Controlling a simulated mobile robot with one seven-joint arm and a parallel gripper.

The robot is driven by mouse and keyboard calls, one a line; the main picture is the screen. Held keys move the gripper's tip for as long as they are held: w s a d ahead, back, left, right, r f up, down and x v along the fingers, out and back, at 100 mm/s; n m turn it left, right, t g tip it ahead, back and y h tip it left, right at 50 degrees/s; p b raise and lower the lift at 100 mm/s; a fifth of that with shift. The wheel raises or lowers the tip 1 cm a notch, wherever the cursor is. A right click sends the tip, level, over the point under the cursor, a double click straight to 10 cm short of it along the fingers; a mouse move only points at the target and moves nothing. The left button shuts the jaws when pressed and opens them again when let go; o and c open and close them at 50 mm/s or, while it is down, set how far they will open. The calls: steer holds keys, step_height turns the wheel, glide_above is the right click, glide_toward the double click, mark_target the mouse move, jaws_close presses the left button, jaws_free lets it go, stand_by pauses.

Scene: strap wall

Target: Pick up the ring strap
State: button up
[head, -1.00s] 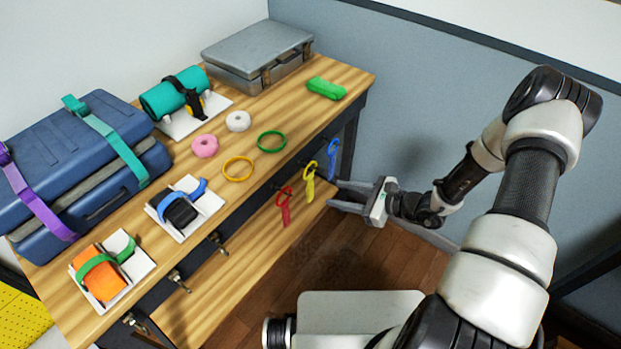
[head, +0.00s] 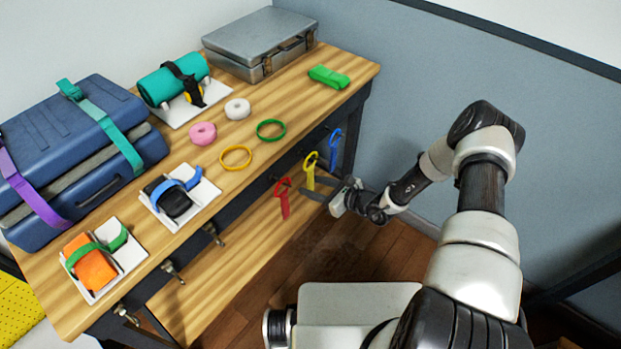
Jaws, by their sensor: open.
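Three straps with ring-like loops hang along the table's front edge: a red strap (head: 284,200), a yellow strap (head: 310,172) and a blue strap (head: 334,150). I cannot tell from the picture which one is the ring strap. My gripper (head: 312,188) is open, with its fingers pointing left at the hanging straps. Its fingertips are close to the lower end of the yellow strap, right of the red one. Whether a finger touches the yellow strap is unclear. A yellow ring (head: 222,162) and a green ring (head: 259,135) lie flat on the tabletop.
The wooden table (head: 222,195) also holds a blue suitcase (head: 50,140), a grey case (head: 240,40), pink and white rolls and strapped items on white stands. Metal hooks (head: 170,270) stick out of its front. A lower shelf (head: 235,270) lies below the straps.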

steer(key=shift+w+r+b+x, duration=0.1)
steer(key=shift+b+x, duration=0.1)
steer(key=shift+x, duration=1.15)
steer(key=shift+w+r+b+x, duration=0.15)
steer(key=shift+b+x, duration=0.05)
steer(key=shift+x, duration=1.15)
jaws_close()
steer(key=shift+r, duration=0.1)
